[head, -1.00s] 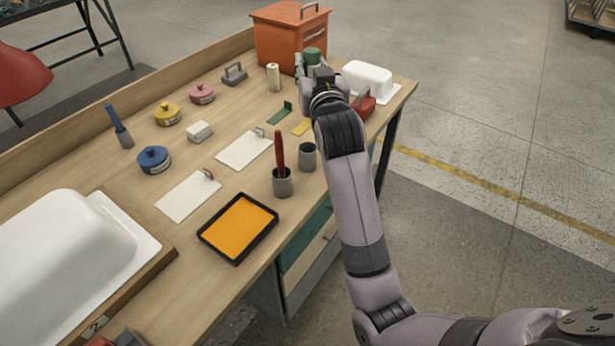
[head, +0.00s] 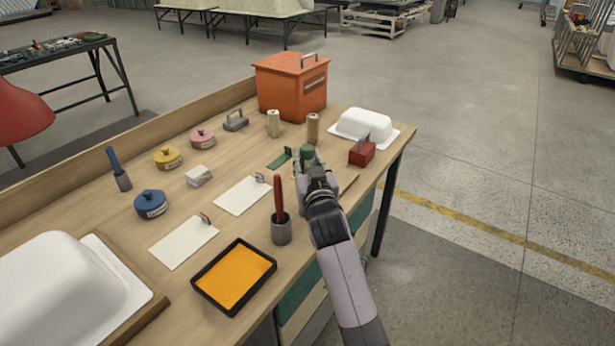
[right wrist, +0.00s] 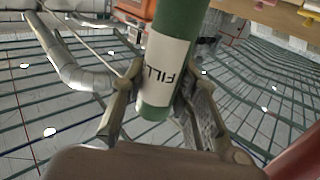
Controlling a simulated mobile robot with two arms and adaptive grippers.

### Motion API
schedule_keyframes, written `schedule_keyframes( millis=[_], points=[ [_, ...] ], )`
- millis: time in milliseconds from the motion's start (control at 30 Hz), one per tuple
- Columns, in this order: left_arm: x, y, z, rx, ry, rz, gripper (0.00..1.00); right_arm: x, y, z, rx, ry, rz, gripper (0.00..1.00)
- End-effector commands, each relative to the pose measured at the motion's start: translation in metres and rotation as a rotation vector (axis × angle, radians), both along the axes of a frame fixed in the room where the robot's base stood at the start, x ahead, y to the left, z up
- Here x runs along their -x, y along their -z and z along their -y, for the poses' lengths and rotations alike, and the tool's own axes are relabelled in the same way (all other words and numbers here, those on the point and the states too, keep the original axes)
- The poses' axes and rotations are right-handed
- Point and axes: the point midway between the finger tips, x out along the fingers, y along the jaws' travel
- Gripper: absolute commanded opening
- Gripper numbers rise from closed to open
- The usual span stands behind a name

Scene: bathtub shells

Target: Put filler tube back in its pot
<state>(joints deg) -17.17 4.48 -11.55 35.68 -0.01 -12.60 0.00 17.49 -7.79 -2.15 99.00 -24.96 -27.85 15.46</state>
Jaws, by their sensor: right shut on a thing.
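The filler tube (head: 307,152) is green, with a white label reading "FILL". My right gripper (head: 305,172) is shut on it above the bench's right side. In the right wrist view the tube (right wrist: 172,62) stands between the two fingers (right wrist: 160,100), which touch it on both sides. In the head view only its green top shows above the gripper. The empty grey pot is not visible now; my right gripper and wrist cover the area where it stood. My left gripper is not in view.
A grey pot (head: 281,232) with a red-handled tool stands left of my right arm. The orange-filled tray (head: 205,290) lies in front. A red block (head: 362,154), a brown cylinder (head: 313,128) and a white shell (head: 365,124) are farther back. White cards (head: 242,196) lie left.

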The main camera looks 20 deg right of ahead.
Motion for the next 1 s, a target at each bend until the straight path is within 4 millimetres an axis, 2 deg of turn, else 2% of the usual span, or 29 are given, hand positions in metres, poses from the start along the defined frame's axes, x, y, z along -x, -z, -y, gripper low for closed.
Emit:
schedule_keyframes(
  millis=[300,733,767,1000],
  points=[
    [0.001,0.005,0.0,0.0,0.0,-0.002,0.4,0.0,0.041,0.0,-0.001,0.0,-0.001,0.0],
    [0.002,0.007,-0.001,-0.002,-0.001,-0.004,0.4,0.0,0.048,0.0,-0.001,-0.001,0.002,0.0],
    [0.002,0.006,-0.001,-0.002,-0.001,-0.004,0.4,0.0,0.047,0.0,-0.001,0.0,0.0,0.3],
    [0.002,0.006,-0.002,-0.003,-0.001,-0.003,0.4,0.0,0.047,0.0,0.0,-0.001,0.0,0.46]
  ],
)
